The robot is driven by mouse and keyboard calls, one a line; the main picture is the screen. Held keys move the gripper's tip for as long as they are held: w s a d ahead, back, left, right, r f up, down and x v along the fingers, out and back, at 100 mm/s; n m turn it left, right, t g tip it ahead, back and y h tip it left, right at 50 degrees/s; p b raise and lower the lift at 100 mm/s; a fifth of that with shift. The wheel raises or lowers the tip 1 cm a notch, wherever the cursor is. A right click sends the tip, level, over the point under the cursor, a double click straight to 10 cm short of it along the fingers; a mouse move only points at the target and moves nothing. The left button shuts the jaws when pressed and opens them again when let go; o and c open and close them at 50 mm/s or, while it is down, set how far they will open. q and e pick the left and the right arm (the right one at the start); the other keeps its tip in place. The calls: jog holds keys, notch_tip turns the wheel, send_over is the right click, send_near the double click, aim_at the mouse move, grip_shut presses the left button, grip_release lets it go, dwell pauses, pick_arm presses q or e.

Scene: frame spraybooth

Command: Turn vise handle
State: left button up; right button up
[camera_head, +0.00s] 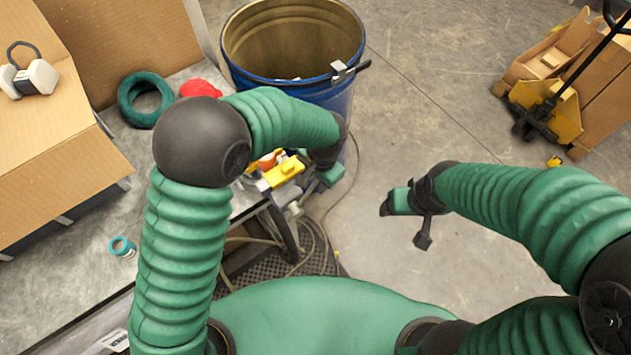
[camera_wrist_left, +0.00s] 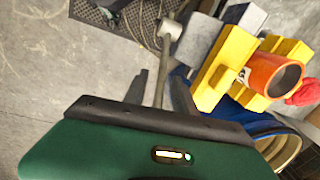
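The vise (camera_head: 281,173) is yellow with an orange round part and sits at the bench edge, partly behind my left arm. In the left wrist view the yellow vise (camera_wrist_left: 222,72) is at the right, with the orange cylinder (camera_wrist_left: 275,75). Its grey metal handle (camera_wrist_left: 163,65) is a bar with a rounded knob at the far end. My left gripper (camera_wrist_left: 160,90) is open, with one dark finger on each side of the bar and gaps showing. In the head view my left gripper (camera_head: 318,183) is beside the vise, its fingers unclear. My right gripper (camera_head: 404,224) is open and empty over the floor.
A blue barrel (camera_head: 343,100) stands behind the vise. The bench (camera_head: 75,262) holds a cardboard box (camera_head: 50,150), a green ring (camera_head: 146,98), a red item (camera_head: 199,89) and a teal roll (camera_head: 122,246). A yellow pallet jack (camera_head: 560,110) stands far right. The middle floor is clear.

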pick_arm(q)
jog(key=shift+w+a+f, duration=0.1)
jog(key=shift+w+f, duration=0.1)
jog(key=shift+f, duration=1.5)
jog(key=shift+c, duration=0.2)
grip_shut()
